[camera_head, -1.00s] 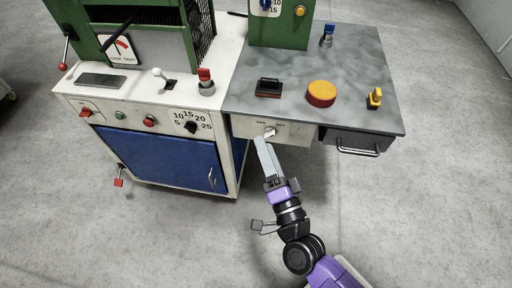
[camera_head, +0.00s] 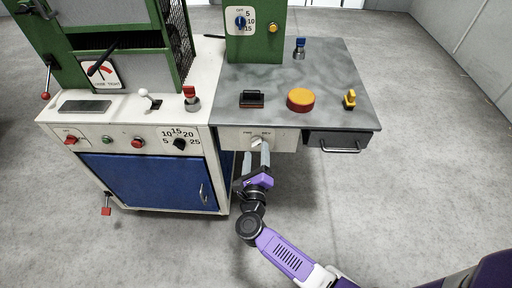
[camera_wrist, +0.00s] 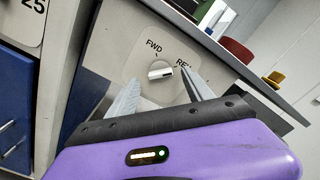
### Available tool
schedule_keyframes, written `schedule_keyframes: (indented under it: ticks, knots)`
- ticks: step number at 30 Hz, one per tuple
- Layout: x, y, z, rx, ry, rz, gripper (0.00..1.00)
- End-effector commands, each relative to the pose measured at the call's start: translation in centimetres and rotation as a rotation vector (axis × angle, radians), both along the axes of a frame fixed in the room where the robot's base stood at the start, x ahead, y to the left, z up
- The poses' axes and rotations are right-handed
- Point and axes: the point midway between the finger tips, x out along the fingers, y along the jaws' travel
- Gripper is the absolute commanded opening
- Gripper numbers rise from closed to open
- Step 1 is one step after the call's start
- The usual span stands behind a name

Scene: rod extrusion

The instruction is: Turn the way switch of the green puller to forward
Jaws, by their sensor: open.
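The way switch (camera_head: 257,141) is a small white knob on the pale front panel under the grey tabletop. In the wrist view the way switch (camera_wrist: 160,73) sits between the printed FWD and REV marks, its bar lying roughly toward REV. The green puller housing (camera_head: 256,42) stands on the tabletop above it. My gripper (camera_head: 256,153) is open just below and in front of the switch. In the wrist view its two grey fingers (camera_wrist: 159,79) are on either side of the knob; whether they touch it I cannot tell.
The grey tabletop (camera_head: 340,80) overhangs the panel, with a red-orange button (camera_head: 300,99) and a yellow switch (camera_head: 349,99) on it. A drawer with a handle (camera_head: 341,148) is to the right. A white cabinet with a blue door (camera_head: 150,182) is to the left. The floor in front is clear.

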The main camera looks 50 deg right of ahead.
Motion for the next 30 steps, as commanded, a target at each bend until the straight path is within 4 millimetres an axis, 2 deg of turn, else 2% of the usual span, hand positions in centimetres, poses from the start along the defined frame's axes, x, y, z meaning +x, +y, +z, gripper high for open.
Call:
schedule_keyframes:
  ticks: [6, 17, 26, 30]
  knots:
    - [1.5, -2.0, 0.0, -0.002, 0.001, -0.001, 0.6]
    - [1.8, -2.3, 0.0, -0.001, 0.002, 0.001, 0.6]
    - [1.8, -2.3, 0.0, -0.001, 0.002, 0.001, 0.01]
    - [1.8, -2.3, 0.0, -0.003, 0.004, 0.001, 0.0]
